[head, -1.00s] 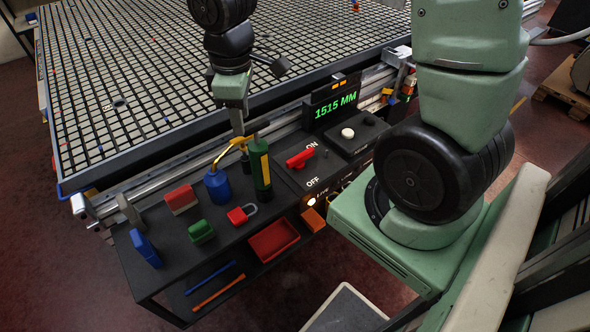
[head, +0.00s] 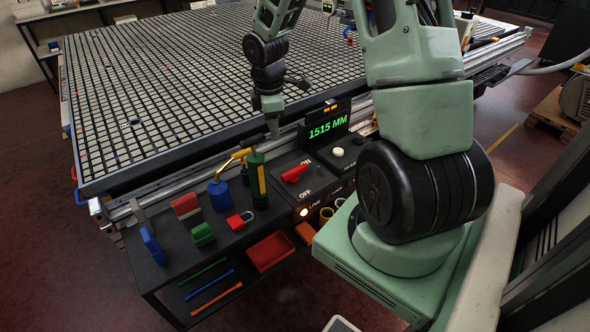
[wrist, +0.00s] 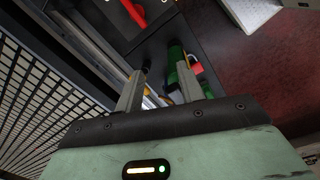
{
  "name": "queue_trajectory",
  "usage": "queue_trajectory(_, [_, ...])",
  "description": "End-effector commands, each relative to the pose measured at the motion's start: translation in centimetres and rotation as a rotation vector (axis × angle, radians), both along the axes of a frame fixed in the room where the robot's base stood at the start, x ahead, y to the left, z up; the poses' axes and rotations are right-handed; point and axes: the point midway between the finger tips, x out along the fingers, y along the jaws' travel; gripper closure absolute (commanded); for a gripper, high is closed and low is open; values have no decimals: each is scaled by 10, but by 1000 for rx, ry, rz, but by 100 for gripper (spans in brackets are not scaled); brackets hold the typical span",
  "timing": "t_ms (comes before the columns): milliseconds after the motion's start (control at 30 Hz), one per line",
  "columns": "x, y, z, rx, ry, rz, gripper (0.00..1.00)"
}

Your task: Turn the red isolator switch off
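The red isolator switch (head: 295,174) sits on a dark panel between the labels ON and OFF. Its handle lies slanted across the panel, right end higher in the picture. Its red handle also shows at the top edge of the wrist view (wrist: 134,11). My gripper (head: 272,132) hangs pointing down, behind and a little left of the switch, apart from it. In the wrist view my two fingers (wrist: 160,72) stand apart with nothing held between them.
A display (head: 328,127) reading 1515 MM stands right behind. The grid table (head: 180,90) lies beyond.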

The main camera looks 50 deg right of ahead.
Motion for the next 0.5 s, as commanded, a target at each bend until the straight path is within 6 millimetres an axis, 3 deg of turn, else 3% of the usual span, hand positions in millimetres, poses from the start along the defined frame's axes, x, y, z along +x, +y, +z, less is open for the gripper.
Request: queue_trajectory(500, [9,-98,-56,46,36,384,62])
